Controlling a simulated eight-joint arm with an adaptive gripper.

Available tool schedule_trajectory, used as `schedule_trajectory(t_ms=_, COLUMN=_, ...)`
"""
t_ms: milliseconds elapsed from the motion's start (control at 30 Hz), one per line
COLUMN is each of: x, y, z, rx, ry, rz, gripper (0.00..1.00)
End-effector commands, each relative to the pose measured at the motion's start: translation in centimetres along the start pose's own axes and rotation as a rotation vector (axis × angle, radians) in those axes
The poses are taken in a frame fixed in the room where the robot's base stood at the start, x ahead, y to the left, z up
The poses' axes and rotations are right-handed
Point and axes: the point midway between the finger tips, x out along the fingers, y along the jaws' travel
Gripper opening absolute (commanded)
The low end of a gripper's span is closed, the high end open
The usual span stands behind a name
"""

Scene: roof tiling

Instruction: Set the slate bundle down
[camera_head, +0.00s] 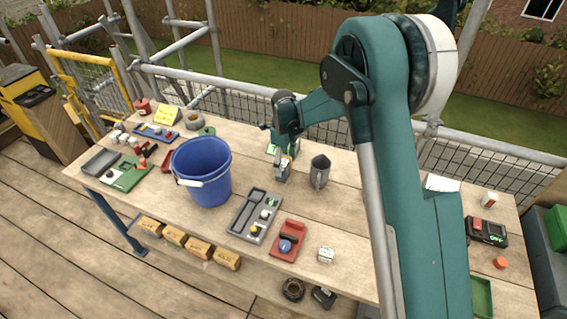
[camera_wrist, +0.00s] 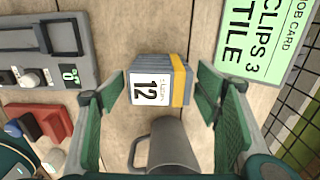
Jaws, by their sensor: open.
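The slate bundle (camera_wrist: 158,85) is a small grey stack with a yellow band and a white label reading 12. It stands on the wooden bench between the fingers of my gripper (camera_wrist: 160,92), which are open with a gap on both sides. In the head view the bundle (camera_head: 283,172) shows just below my gripper (camera_head: 284,153), partly covered by it. A green job card (camera_wrist: 262,38) reading "CLIPS 3 TILE" lies to the right of the bundle in the wrist view.
A grey mug (camera_head: 320,172) stands close beside the bundle. A blue bucket (camera_head: 204,172) is to the left. A grey panel with knobs (camera_head: 253,214) and a red box with a blue knob (camera_head: 287,240) lie toward the front. Bare bench (camera_head: 345,215) shows right of them.

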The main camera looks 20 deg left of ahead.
Motion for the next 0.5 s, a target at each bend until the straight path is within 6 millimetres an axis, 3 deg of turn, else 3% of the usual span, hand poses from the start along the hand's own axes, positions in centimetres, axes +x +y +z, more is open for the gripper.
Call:
schedule_trajectory(t_ms=267, x=-1.7, y=0.0, z=0.0, rx=0.0, ry=0.0, rz=0.0, gripper=0.63)
schedule_trajectory(t_ms=500, x=-5.2, y=0.0, z=0.0, rx=0.0, ry=0.0, rz=0.0, gripper=0.63)
